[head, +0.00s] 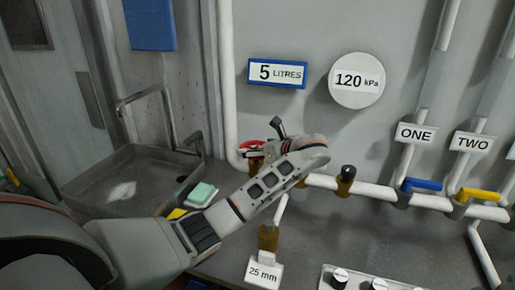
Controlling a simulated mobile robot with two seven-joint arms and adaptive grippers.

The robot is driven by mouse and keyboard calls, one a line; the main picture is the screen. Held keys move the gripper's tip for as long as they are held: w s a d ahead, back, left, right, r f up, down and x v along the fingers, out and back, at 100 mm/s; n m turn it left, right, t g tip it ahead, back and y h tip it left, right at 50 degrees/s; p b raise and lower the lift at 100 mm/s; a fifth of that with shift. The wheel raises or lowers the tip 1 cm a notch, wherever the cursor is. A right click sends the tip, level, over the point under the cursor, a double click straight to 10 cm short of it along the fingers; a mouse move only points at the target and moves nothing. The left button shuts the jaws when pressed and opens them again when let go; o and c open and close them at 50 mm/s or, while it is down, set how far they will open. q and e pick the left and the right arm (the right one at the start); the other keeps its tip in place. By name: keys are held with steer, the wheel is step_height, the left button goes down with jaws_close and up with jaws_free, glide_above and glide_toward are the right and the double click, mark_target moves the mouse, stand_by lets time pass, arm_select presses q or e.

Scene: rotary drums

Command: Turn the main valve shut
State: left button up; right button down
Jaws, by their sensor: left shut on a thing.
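The main valve's red handle (251,146) shows in the head view at the left end of the white horizontal pipe, beside the vertical pipe. My left arm reaches in from the lower left, and its wrist covers much of the valve. My left gripper (268,146) is at the red handle and is shut on it; its fingers are mostly hidden, with a dark part sticking up. How far the handle is turned cannot be told. My right gripper is out of view.
Blue (422,184) and yellow (478,195) lever valves sit under the ONE and TWO signs. A brass fitting (346,181) with a black top is on the pipe. A sink (100,190) stands left. Below are a 25 mm tag (263,274) and a knob panel (355,280).

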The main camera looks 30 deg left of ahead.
arm_select(q)
steer(key=m+t+h, duration=0.1)
steer(key=m+t, duration=0.2)
steer(key=shift+s+a+h, duration=0.1)
steer(key=shift+s+h, duration=0.1)
steer(key=shift+h, duration=0.2)
steer(key=shift+m+t+h, duration=1.1)
steer(key=shift+m, duration=0.2)
steer(key=o, duration=1.1)
steer(key=shift+s, duration=0.1)
steer(key=v, duration=1.2)
steer(key=shift+f, duration=0.1)
